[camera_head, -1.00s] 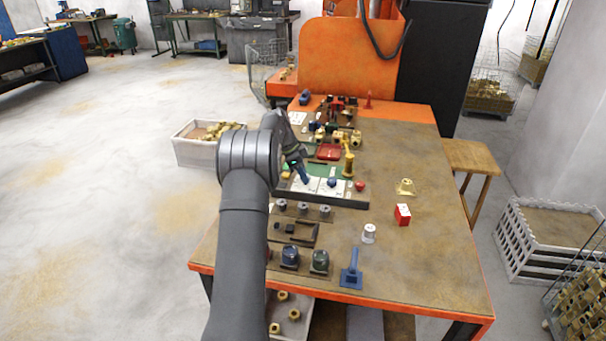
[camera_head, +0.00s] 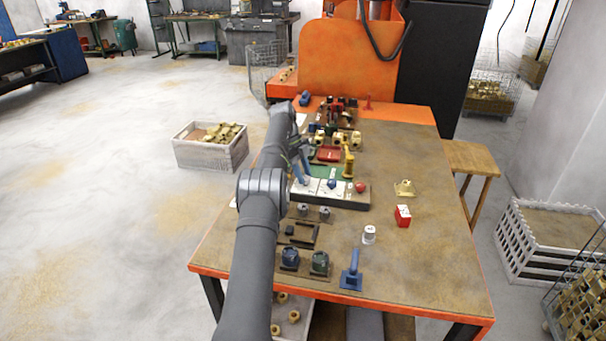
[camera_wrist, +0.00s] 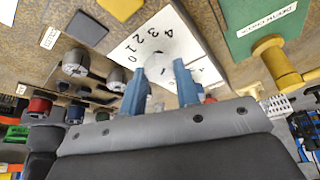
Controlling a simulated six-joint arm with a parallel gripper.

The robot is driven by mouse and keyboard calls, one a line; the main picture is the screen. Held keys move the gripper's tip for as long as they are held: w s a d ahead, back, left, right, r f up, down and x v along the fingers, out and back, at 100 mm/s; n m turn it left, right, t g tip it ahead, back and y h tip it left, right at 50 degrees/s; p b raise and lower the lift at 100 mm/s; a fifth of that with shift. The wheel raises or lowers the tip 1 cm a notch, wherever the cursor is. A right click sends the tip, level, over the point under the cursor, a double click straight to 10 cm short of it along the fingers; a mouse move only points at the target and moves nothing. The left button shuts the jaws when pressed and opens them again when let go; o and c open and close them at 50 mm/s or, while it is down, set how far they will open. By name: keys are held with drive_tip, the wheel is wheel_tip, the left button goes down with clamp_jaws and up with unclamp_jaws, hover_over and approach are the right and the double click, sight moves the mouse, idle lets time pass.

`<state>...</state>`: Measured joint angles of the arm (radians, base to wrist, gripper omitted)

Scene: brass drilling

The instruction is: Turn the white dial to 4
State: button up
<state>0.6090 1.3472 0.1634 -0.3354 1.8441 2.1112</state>
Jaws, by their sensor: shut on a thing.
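The white dial (camera_wrist: 159,74) sits on a white plate (camera_wrist: 205,70) printed with the numbers 0 to 4 along one side. In the wrist view my gripper (camera_wrist: 160,68) has its two blue fingers on either side of the dial, shut on it, and they hide part of it. Which number the dial points to cannot be made out. In the head view the white plate (camera_head: 312,187) lies on the bench left of the middle, and my gripper (camera_head: 302,172) reaches down to its left part, with the dial mostly hidden.
A yellow post (camera_head: 348,163) rises behind. Grey knobs (camera_head: 325,213) sit in front.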

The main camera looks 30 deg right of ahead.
drive_tip(key=shift+m, duration=0.4)
idle(0.3)
drive_tip(key=o, duration=1)
drive_tip(key=shift+n, duration=0.3)
